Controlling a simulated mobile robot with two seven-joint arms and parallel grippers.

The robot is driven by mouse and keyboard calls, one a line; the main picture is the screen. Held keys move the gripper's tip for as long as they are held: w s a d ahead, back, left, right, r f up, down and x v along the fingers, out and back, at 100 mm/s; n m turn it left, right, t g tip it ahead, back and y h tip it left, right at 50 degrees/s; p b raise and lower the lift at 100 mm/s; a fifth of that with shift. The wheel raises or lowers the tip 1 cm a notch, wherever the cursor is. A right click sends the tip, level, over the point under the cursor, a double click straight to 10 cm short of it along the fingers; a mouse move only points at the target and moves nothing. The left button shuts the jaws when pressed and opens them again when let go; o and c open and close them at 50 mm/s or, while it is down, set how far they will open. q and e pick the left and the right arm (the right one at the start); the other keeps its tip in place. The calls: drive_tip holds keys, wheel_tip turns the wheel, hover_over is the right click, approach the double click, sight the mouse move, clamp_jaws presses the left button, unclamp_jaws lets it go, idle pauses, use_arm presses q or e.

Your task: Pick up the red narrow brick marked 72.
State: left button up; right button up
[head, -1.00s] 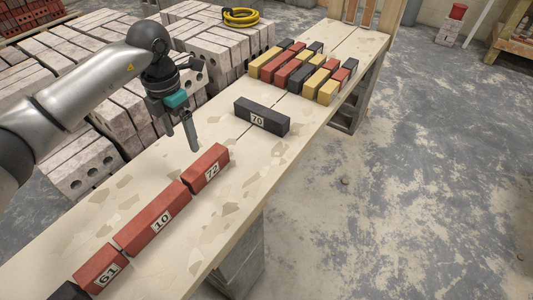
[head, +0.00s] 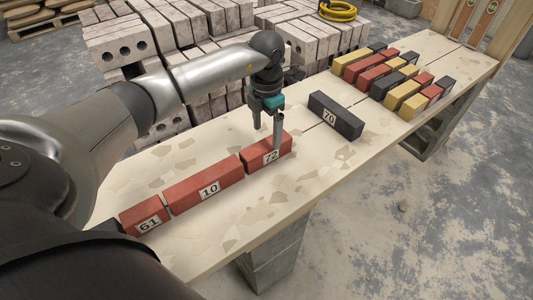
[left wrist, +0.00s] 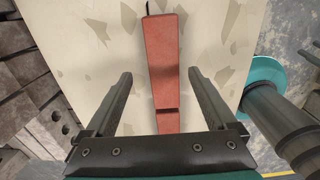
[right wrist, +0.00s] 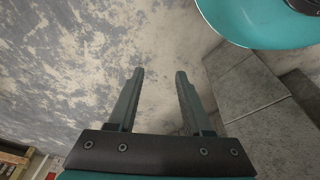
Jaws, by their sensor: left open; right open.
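The red narrow brick marked 72 (head: 262,158) lies on the long pale table, at the right end of a row of red bricks. My left gripper (head: 278,146) points down at this brick in the head view. In the left wrist view, my left gripper (left wrist: 159,73) is open and empty. The red brick (left wrist: 163,50) shows lengthwise between its two fingers, with space on both sides. I cannot tell the exact height of the fingertips over it. My right gripper (right wrist: 159,72) is open and empty above the floor in the right wrist view.
Red bricks 10 (head: 203,187) and 61 (head: 145,215) continue the row, with a small gap between 72 and 10. Black brick 70 (head: 336,115) lies to the right. Several mixed bricks (head: 405,80) stand farther along the table. Grey block stacks (head: 130,40) stand behind.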

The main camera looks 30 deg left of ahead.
sight(267, 144)
use_arm(q)
drive_tip(key=shift+s+d+f+b, duration=0.1)
drive_tip(key=shift+f+b, duration=0.35)
drive_tip(key=shift+f, duration=0.85)
drive_tip(key=f, duration=0.1)
drive_tip(key=f+b, duration=0.1)
drive_tip(key=f, duration=0.1)
drive_tip(key=shift+s+d+f+b, duration=0.1)
drive_tip(key=shift+s+f+b, duration=0.15)
drive_tip(key=shift+b, duration=0.1)
drive_tip(key=shift+f, duration=0.35)
use_arm(e)
wheel_tip(267, 144, up, 6)
drive_tip(key=w+t, duration=0.1)
drive_tip(key=w, duration=0.1)
drive_tip(key=shift+w, duration=0.35)
drive_tip(key=shift+a+r, duration=0.1)
use_arm(q)
clamp_jaws()
drive_tip(key=shift+w+r, duration=0.1)
